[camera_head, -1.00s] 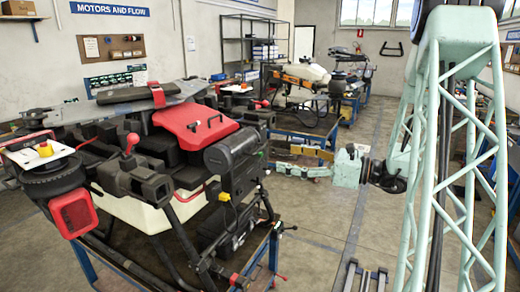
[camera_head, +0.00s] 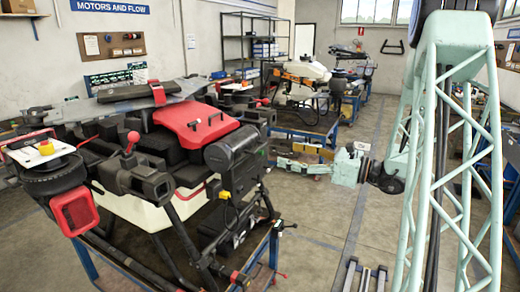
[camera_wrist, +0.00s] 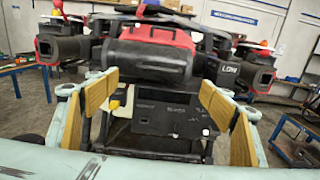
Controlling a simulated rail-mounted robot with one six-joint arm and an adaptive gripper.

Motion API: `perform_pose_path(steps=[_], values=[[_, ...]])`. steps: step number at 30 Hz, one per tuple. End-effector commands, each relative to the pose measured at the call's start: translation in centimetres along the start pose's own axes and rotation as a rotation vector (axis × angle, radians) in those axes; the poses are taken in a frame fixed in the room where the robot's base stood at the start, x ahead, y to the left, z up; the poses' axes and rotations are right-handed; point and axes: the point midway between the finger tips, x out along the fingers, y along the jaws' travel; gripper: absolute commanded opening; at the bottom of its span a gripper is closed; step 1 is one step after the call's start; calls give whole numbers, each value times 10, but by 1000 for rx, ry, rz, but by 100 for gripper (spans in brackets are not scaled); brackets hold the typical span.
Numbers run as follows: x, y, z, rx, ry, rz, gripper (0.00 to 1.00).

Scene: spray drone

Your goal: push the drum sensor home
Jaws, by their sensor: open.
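The spray drone fills the left of the head view, with a red top cover (camera_head: 196,124), a white tank (camera_head: 150,210) and black front housings (camera_head: 235,150). I cannot tell for sure which part is the drum sensor. A small yellow part (camera_head: 225,195) sits on the drone's near right side; it also shows in the wrist view (camera_wrist: 115,104). My gripper (camera_head: 278,157) is open, with nothing between its wood-coloured pads. It is right of the drone, apart from it, fingers towards it. In the wrist view my gripper (camera_wrist: 160,90) frames a black box (camera_wrist: 165,113) under the red cover.
The drone stands on a blue-framed bench (camera_head: 262,265) with red-handled clamps. A second drone (camera_head: 300,75) stands on another bench behind. Shelving (camera_head: 255,45) lines the back wall. Open floor (camera_head: 320,215) lies between the near bench and my arm.

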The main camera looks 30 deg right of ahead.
Motion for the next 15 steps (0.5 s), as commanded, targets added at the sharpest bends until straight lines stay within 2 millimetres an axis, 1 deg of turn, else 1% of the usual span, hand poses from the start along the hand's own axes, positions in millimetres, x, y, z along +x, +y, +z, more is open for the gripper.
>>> perform_pose_path(steps=[15], values=[[51, 1, 0, -1, 0, 3, 75]])
